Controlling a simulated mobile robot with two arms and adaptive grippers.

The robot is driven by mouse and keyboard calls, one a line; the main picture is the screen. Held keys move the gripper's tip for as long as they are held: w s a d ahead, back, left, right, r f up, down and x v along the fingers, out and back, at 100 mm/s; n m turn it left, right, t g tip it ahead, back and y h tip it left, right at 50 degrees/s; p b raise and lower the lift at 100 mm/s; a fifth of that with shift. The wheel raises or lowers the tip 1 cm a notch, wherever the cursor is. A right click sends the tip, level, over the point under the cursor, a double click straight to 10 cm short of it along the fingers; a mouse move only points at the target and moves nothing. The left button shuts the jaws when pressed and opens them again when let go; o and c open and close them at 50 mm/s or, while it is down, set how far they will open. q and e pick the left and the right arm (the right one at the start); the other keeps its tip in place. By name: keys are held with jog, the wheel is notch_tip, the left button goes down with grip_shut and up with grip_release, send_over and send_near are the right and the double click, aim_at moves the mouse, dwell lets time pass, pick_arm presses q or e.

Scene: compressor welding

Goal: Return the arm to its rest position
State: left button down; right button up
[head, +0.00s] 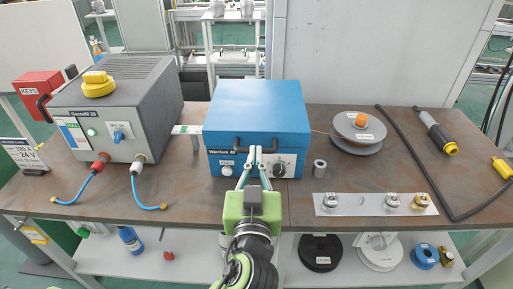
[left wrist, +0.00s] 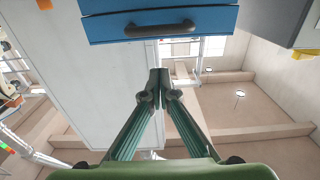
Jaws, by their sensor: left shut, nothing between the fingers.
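My left gripper (head: 257,151) is in front of the blue welding unit (head: 262,103) in the head view, its fingertips together near the unit's front handle and knobs. In the left wrist view the green fingers of my left gripper (left wrist: 158,75) meet at the tips with nothing between them. The blue unit (left wrist: 205,22) shows at the top of that view with its dark handle, apart from the fingertips. My right gripper is in neither view.
A grey power unit (head: 115,110) with two blue-ended cables stands at left. A grey wire spool (head: 355,130), a small grey cylinder (head: 319,168) and a metal plate with fittings (head: 350,205) sit to the right. A dark cable and torch (head: 437,132) lie at far right.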

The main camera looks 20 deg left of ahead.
pick_arm(q)
jog(key=s+a+f+m+g+h, duration=0.1)
jog(key=s+a+f+g, duration=0.15)
jog(key=f, duration=0.45)
jog(key=s+a+f+g, duration=0.1)
jog(key=s+f+g, duration=0.25)
jog(key=f, duration=0.35)
jog(key=s+a+f+m+g+h, duration=0.1)
jog(key=s+a+f+g, duration=0.1)
jog(key=s+f, duration=0.35)
jog(key=s+f+m+g+h, duration=0.3)
jog(key=s+f+g, duration=0.3)
jog(key=s+f, duration=0.55)
notch_tip(320, 180, down, 26)
jog(key=s+g, duration=0.1)
jog(key=s, duration=0.1)
jog(key=s+a+f+g, duration=0.1)
jog(key=s+a+f, duration=0.2)
jog(key=s+f, duration=1.3)
jog(key=shift+s+m+g+b, duration=0.3)
jog(key=shift+s+b, duration=0.05)
jog(key=shift+s, duration=0.2)
